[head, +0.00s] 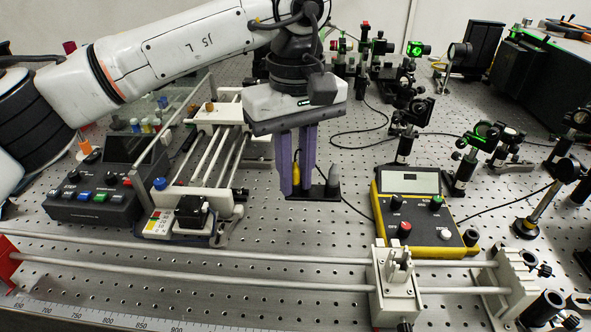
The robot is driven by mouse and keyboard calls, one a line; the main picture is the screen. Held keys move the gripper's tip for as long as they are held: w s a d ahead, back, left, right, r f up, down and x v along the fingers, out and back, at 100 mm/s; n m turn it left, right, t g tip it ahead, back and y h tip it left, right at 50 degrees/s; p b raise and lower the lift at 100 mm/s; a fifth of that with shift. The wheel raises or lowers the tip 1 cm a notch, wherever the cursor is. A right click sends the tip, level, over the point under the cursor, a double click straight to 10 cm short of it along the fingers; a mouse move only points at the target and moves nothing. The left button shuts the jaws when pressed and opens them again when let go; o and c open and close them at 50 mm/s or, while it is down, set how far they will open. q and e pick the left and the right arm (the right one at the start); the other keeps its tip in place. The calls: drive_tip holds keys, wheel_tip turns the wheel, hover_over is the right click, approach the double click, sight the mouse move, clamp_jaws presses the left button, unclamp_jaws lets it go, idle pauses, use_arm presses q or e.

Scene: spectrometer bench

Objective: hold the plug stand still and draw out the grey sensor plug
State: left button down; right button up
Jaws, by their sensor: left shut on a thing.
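The plug stand (324,193) is a low black block on the perforated bench, near the middle of the head view. The grey sensor plug (334,177) stands upright in its right end. A yellow plug (296,173) shows upright between the purple fingers of my left gripper (296,187). My left gripper points down from above and is shut on the plug stand at its left part, with fingertips low at the stand's level. The fingers hide part of the stand. The grey plug is just right of the fingers, apart from them. My right gripper is not in view.
A yellow meter (425,241) with knobs stands right of the stand. A rail frame (213,160) and a dark control box (95,205) are at left. Two long rods (200,250) run along the front. Optical mounts (410,115) and cables stand behind, at right.

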sight(295, 193)
use_arm(q)
drive_tip(key=shift+f, duration=0.4)
drive_tip(key=shift+f+b, duration=1.05)
drive_tip(key=shift+f, duration=0.3)
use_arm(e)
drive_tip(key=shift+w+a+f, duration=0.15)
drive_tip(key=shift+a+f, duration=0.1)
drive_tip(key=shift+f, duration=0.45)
use_arm(q)
drive_tip(key=shift+f+b, duration=0.4)
drive_tip(key=shift+f, duration=0.2)
drive_tip(key=shift+f+b, duration=0.35)
drive_tip(key=shift+f, duration=0.35)
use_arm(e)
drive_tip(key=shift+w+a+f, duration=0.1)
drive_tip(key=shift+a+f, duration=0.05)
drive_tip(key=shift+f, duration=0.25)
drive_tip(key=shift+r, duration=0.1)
use_arm(q)
drive_tip(key=shift+s+f, duration=0.1)
drive_tip(key=shift+f, duration=0.05)
